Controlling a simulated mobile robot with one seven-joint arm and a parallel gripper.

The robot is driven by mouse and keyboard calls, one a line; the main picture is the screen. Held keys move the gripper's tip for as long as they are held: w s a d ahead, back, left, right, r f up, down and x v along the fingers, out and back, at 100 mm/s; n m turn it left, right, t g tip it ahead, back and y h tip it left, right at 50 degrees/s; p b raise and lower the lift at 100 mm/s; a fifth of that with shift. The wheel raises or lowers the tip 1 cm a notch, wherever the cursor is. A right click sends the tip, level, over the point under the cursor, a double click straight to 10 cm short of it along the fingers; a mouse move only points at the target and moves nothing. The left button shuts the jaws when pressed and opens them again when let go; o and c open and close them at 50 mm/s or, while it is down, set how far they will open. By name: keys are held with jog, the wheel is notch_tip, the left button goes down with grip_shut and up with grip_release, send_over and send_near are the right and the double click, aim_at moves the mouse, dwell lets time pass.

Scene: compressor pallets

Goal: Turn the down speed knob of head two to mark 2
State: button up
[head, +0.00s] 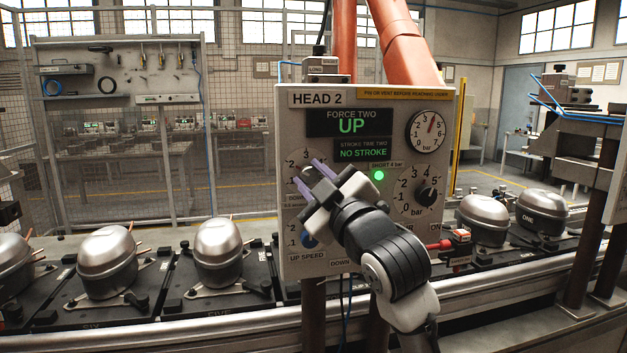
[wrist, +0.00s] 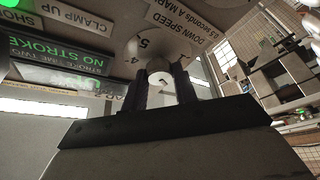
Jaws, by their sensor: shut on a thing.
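The grey HEAD 2 panel (head: 380,265) stands at the middle of the head view. Its upper left dial (head: 293,157) is partly covered by my gripper (head: 311,174). In the wrist view the plate is lettered DOWN SPEED (wrist: 180,28), upside down, with marks 4 and 5 showing beside the knob. The down speed knob (wrist: 160,79) is pale at its end and sits between the two dark fingers of my gripper (wrist: 161,88), which are shut on it. The knob is hidden in the head view. I cannot tell which mark it points to.
The UP SPEED knob (head: 308,240) is just below my gripper. A black pressure knob (head: 427,195) and a round gauge (head: 428,131) are on the panel's right. The display reads UP and NO STROKE; a green lamp (head: 379,175) is lit. Compressors (head: 220,250) line the conveyor.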

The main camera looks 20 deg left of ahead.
jog(key=o, duration=1)
jog(key=shift+c, duration=0.2)
jog(key=b+v, duration=0.3)
jog(key=v, duration=1.1)
jog(key=shift+b, duration=0.35)
jog(key=shift+a, duration=0.1)
